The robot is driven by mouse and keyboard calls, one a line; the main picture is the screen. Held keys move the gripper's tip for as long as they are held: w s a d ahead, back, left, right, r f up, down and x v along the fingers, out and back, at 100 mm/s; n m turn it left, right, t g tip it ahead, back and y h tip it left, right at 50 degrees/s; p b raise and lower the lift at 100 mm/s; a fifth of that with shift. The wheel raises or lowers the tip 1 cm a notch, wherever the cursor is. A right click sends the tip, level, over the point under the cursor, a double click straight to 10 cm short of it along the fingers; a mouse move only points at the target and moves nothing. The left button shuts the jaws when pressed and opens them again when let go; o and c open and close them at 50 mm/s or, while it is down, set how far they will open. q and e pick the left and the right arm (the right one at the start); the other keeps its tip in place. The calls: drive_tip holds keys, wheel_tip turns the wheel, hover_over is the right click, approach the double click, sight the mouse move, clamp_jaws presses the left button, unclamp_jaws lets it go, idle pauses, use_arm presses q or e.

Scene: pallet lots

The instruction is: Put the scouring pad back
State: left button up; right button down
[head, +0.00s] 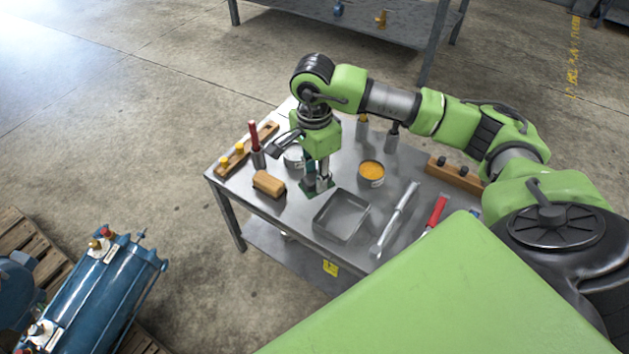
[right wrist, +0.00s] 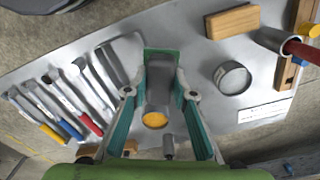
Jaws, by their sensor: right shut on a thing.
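The scouring pad (head: 308,191) is a thin dark green piece at the tips of my right gripper (head: 318,180), just left of the shallow grey tray (head: 326,232). In the right wrist view the green pad (right wrist: 158,53) shows between the teal fingers of the right gripper (right wrist: 162,70), which is shut on it. The pad is at or close to the tabletop; I cannot tell whether it touches. The fingers hide part of it. My left gripper is in neither view.
A tan block (head: 268,184) lies left of the pad. A grey tin (head: 294,159) and a tin with orange contents (head: 371,172) stand behind. A red-handled tool (head: 254,138) stands upright at the left. A wrench (head: 398,218) lies right of the tray.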

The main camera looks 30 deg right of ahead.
sight(314, 173)
drive_tip(key=w+d+f, duration=0.1)
drive_tip(key=w+f, duration=0.2)
drive_tip(key=w+d+f+b, duration=0.1)
drive_tip(key=f, duration=0.1)
drive_tip(key=shift+w+d+f, duration=0.2)
drive_tip(key=shift+d, duration=0.1)
drive_tip(key=shift+w+d+f, duration=0.2)
drive_tip(key=shift+w+f, duration=0.1)
drive_tip(key=shift+f, duration=0.05)
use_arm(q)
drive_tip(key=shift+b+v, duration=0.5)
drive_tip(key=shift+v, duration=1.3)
use_arm(e)
drive_tip(key=shift+w+f, duration=0.1)
drive_tip(key=shift+f, duration=1.55)
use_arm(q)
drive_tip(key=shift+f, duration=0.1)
use_arm(e)
drive_tip(key=shift+f, duration=0.1)
drive_tip(key=c, duration=1.7)
unclamp_jaws()
